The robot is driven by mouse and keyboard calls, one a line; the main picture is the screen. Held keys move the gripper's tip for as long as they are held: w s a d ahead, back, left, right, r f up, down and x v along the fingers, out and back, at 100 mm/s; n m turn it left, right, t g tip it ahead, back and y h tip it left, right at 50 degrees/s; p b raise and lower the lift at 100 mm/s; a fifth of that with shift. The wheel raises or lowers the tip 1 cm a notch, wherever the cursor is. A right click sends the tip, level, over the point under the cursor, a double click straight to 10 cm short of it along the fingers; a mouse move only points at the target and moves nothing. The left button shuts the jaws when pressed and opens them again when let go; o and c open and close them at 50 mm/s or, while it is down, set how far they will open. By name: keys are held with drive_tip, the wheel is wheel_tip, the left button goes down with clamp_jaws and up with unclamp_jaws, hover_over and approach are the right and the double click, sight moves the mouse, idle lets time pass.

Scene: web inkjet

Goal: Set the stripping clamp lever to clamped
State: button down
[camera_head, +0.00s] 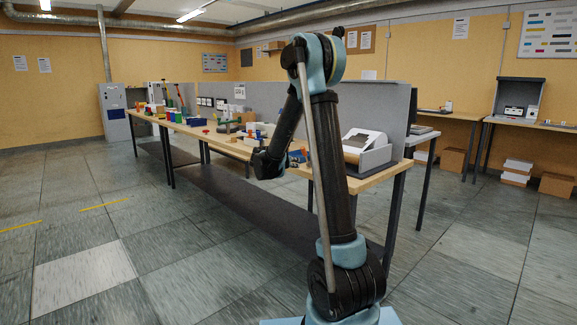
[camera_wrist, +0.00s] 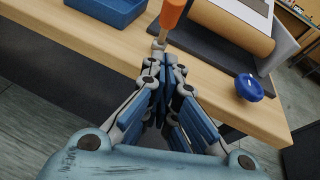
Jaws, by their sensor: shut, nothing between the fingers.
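In the wrist view an orange handle (camera_wrist: 173,12) on a short pale stem rises just beyond my fingertips; it looks like the clamp lever, and its top is cut off by the frame. My gripper (camera_wrist: 161,68) is shut and empty, its fingers together at the table's front edge. The tips overlap the stem's foot in the picture; I cannot tell whether they touch. In the head view my gripper (camera_head: 268,165) hangs at the bench's front edge, and the lever is not clearly made out there. Its clamped position is not readable.
A blue tray (camera_wrist: 105,10) lies left of the handle. A blue round knob (camera_wrist: 249,87) sits right, near the edge. A tan roll (camera_wrist: 232,30) on a dark base lies behind. The long bench (camera_head: 385,176) carries many small objects farther left; a grey partition (camera_head: 385,105) stands behind.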

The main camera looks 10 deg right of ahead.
drive_tip(key=shift+w+d+r, duration=0.45)
drive_tip(key=shift+w+d, duration=0.15)
drive_tip(key=shift+w, duration=0.15)
drive_tip(key=shift+w+d+r, duration=0.4)
drive_tip(key=shift+w+d, duration=0.15)
drive_tip(key=shift+w, duration=0.2)
drive_tip(key=shift+a+r, duration=0.15)
drive_tip(key=shift+a, duration=0.05)
